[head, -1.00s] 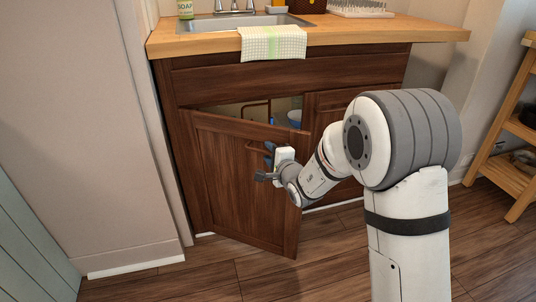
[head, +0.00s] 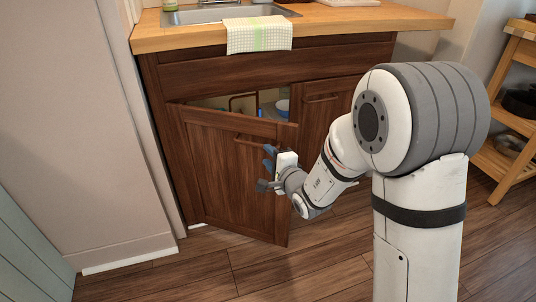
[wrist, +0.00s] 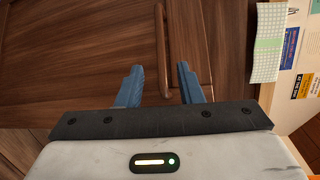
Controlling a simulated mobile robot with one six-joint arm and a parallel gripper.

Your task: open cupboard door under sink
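The left cupboard door (head: 222,170) under the sink is dark brown wood and stands partly open, swung out toward me from its left side. Its bar handle (head: 250,141) is near the top right of the door; in the wrist view the handle (wrist: 162,50) runs up from between the fingers. My gripper (head: 268,168) is in front of the door near its free edge. In the wrist view my gripper (wrist: 158,84) has its two blue fingers spread apart, with nothing clearly held. The right cupboard door (head: 322,115) is closed, partly hidden by my arm.
Inside the cupboard are a blue bottle and a blue-white container (head: 282,106). A towel (head: 259,34) hangs over the counter (head: 370,19) edge. A wooden shelf (head: 508,150) stands at the right. A wall (head: 80,120) is close at the left. The floor (head: 190,270) before the door is clear.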

